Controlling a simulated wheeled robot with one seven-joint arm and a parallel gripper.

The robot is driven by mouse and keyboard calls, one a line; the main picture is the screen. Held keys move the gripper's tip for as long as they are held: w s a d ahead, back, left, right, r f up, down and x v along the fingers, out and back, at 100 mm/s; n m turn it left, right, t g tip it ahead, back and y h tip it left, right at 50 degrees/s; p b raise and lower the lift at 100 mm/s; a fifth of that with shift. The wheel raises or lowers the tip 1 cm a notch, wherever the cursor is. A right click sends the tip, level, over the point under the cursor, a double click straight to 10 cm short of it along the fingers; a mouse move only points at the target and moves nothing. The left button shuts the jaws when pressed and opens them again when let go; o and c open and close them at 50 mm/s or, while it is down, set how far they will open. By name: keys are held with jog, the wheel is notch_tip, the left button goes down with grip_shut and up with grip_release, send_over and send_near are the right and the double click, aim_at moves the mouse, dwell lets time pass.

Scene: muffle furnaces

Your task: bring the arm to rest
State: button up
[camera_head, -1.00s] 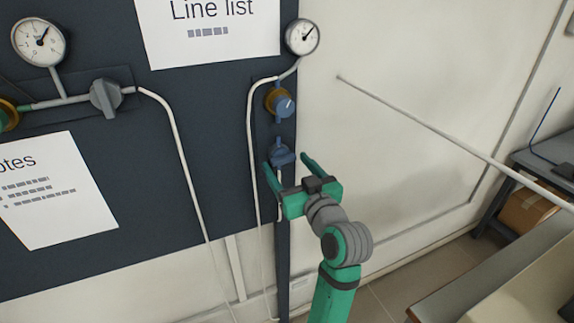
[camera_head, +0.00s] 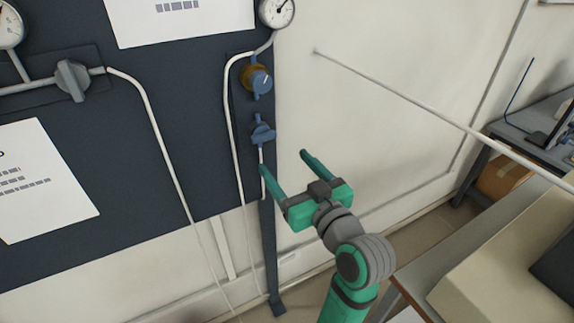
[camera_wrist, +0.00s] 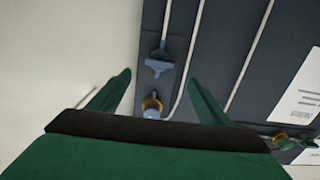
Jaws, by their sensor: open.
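My green gripper (camera_head: 284,166) is in the middle of the head view, with its two fingers spread apart and nothing between them. It is below and to the right of a blue valve handle (camera_head: 262,133) on the dark panel's right strip. In the wrist view the two fingers of my gripper (camera_wrist: 162,85) are also apart. The blue valve handle shows between and beyond them (camera_wrist: 159,64). A blue knob with a brass collar (camera_head: 257,79) sits above that handle in the head view. I cannot judge the exact gap between the fingers and the panel.
The dark panel (camera_head: 150,150) carries white tubes, gauges (camera_head: 277,10), a grey valve handle (camera_head: 73,80) and paper sheets. A pale bar (camera_head: 400,95) runs across the right. A bench (camera_head: 420,270) stands at lower right, with a cardboard box (camera_head: 503,176) beyond it.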

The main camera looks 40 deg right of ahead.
dwell(0.5)
jog(key=s+a+f+m+g, duration=0.1)
jog(key=s+a+f, duration=0.1)
jog(key=a+f, duration=0.85)
jog(key=s+a+f+m+g, duration=0.1)
jog(key=a+f, duration=0.5)
jog(key=f, duration=1)
jog(key=s+a+f+n+y, duration=0.2)
jog(key=s+a+f, duration=0.1)
jog(key=s+a, duration=0.6)
jog(key=s+a+f+n+y, duration=0.2)
jog(key=s+a, duration=0.7)
jog(key=s, duration=0.5)
jog(key=shift+f+n, duration=0.3)
jog(key=shift+f, duration=0.2)
jog(key=shift+a, duration=0.15)
